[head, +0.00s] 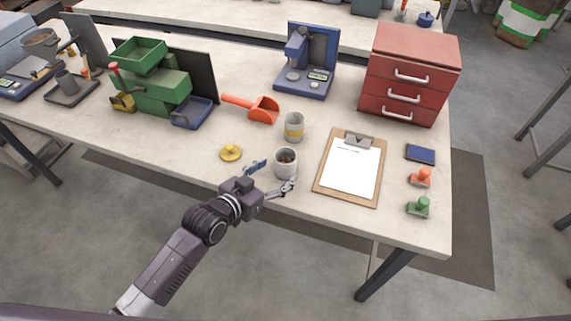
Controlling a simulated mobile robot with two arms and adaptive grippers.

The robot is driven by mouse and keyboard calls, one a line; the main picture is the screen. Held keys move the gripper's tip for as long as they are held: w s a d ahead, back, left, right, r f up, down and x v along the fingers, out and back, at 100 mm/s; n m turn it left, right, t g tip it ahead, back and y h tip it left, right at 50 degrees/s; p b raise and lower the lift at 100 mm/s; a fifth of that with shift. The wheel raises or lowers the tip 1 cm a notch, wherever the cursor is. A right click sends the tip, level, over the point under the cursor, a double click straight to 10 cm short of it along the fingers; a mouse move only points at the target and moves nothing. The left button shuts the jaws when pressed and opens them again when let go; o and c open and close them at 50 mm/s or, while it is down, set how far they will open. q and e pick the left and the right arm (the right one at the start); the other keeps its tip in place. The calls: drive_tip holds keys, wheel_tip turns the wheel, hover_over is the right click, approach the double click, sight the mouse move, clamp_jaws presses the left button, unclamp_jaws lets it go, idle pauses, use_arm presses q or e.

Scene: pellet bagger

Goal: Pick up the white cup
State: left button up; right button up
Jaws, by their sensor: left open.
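The white cup (286,168) stands upright on the table near its front edge, with brown pellets inside. My left gripper (274,175) is open, with one finger to the left of the cup and the other at its front right. The fingers look close around the lower part of the cup; whether they touch it I cannot tell. My right gripper is not in view.
A yellow knobbed lid (231,152) lies left of the cup. An orange scoop (256,108) lies behind it. A clipboard (322,178) lies to the right, with red (421,178) and green (419,207) stamps beyond. A green machine (165,92) and red drawers (409,75) stand farther back.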

sight(291, 161)
use_arm(q)
drive_tip(key=shift+p+x, duration=0.65)
drive_tip(key=shift+x, duration=2.15)
drive_tip(key=shift+c, duration=0.6)
drive_tip(key=c, duration=1.2)
